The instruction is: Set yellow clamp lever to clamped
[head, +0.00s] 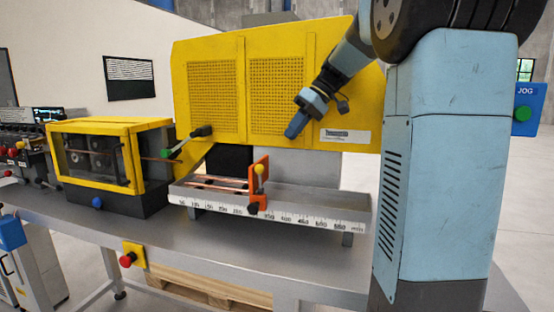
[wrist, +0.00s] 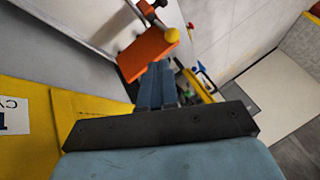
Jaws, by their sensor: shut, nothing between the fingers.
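The clamp lever with a yellow ball knob (head: 259,169) stands on the orange length stop (head: 257,190) on the scaled tray. In the wrist view the yellow knob (wrist: 172,35) sits beside the orange plate (wrist: 145,53), just beyond my fingertips. The lever's shaft is too small to read its angle clearly. My gripper (head: 291,133) is shut and empty, above and to the right of the stop in the head view. Its fingers (wrist: 156,86) lie together in the wrist view and appear apart from the knob.
The tray (head: 325,203) carries a white ruler and copper tubes (head: 215,183) left of the stop. A black knob (head: 253,209) is at the stop's front. The yellow machine housing (head: 275,80) rises behind. A green-tipped lever (head: 187,141) stands to the left. The tray's right part is clear.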

